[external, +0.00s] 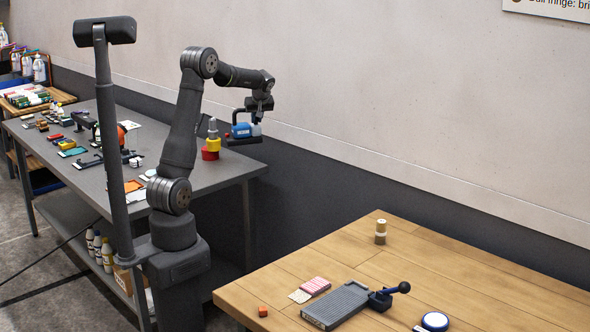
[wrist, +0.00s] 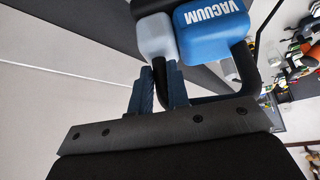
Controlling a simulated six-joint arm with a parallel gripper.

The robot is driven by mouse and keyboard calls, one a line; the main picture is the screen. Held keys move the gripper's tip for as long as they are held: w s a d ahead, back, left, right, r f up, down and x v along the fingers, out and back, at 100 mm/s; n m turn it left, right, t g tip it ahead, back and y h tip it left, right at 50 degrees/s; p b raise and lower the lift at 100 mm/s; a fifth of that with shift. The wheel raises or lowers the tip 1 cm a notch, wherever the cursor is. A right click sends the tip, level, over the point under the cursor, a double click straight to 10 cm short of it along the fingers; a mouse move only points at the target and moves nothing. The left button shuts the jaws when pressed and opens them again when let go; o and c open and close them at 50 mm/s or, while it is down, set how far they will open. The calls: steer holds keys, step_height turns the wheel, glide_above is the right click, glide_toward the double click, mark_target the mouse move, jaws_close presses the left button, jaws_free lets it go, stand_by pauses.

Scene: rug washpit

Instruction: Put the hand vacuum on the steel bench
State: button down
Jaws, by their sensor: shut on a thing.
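The blue hand vacuum (external: 242,131) with a pale grey end hangs from my gripper (external: 259,110). In the wrist view the vacuum (wrist: 212,25) shows the word VACUUM, and my gripper (wrist: 161,80) is shut on its dark handle. The steel bench (external: 225,170) is the dark grey table at the left in the external view. The vacuum is in the air and appears in front of the wall, near the bench's far right end. I cannot tell whether it is directly over the top.
A stack of red, yellow and grey pieces (external: 212,140) stands on the bench close to the vacuum. Several tools and cards crowd the bench further left. A wooden table (external: 440,260) at the lower right holds a grey board (external: 337,305) and small items.

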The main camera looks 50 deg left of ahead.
steer(key=shift+f, duration=1.2)
steer(key=a+f, duration=1.1)
steer(key=shift+a, duration=0.3)
steer(key=shift+s+f, duration=0.1)
steer(key=c, duration=1.7)
jaws_free()
steer(key=o, duration=0.3)
steer(key=shift+o, duration=0.2)
